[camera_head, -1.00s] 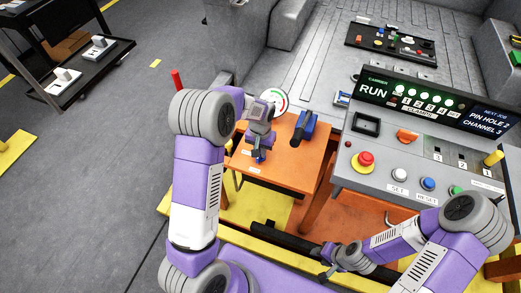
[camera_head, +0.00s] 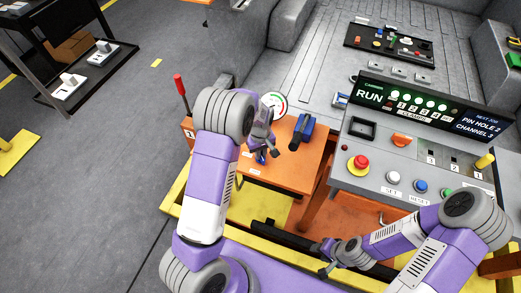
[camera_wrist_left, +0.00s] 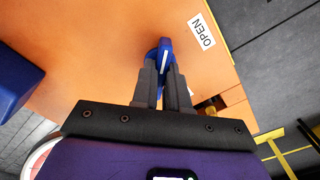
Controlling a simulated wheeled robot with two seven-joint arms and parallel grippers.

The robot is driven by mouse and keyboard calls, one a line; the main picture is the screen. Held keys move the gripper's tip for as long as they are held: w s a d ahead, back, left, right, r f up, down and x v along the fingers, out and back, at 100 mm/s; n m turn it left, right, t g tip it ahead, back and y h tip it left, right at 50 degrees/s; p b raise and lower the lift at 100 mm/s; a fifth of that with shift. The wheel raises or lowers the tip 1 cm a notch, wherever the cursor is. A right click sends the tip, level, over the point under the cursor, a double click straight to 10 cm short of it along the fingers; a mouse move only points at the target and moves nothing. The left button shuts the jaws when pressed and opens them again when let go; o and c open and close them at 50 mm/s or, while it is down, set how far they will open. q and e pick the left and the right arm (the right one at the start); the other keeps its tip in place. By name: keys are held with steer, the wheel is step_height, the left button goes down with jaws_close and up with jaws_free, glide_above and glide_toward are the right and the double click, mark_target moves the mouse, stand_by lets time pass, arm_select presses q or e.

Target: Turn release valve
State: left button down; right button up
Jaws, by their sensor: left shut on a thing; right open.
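The release valve has a small blue handle with a white stripe (camera_wrist_left: 164,52), set on the top of an orange box (camera_head: 292,168). In the left wrist view the fingers of my left gripper (camera_wrist_left: 164,84) are shut around the handle, which shows between the tips. A white OPEN label (camera_wrist_left: 202,33) lies to the right of the handle. In the head view my left gripper (camera_head: 261,151) is over the box, and its wrist partly hides the handle (camera_head: 261,158). My right gripper (camera_head: 327,262) is open and empty, low in front of the console.
A larger blue part (camera_head: 302,132) and a round gauge (camera_head: 273,103) are close to my left gripper. A red lever (camera_head: 180,92) stands left of the box. The button console (camera_head: 375,183) with its RUN display (camera_head: 430,105) is at the right.

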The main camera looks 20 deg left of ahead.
arm_select(q)
steer(key=n+p, duration=0.3)
steer(key=n, duration=0.2)
steer(key=shift+r+n, duration=0.1)
steer(key=shift+n, duration=0.2)
steer(key=shift+n+p, duration=1.1)
steer(key=shift+n, duration=0.9)
steer(key=c, duration=1.1)
jaws_free()
steer(key=shift+c, duration=0.2)
step_height(320, 180, up, 7)
steer(key=shift+r+p, duration=0.2)
steer(key=shift+p, duration=0.8)
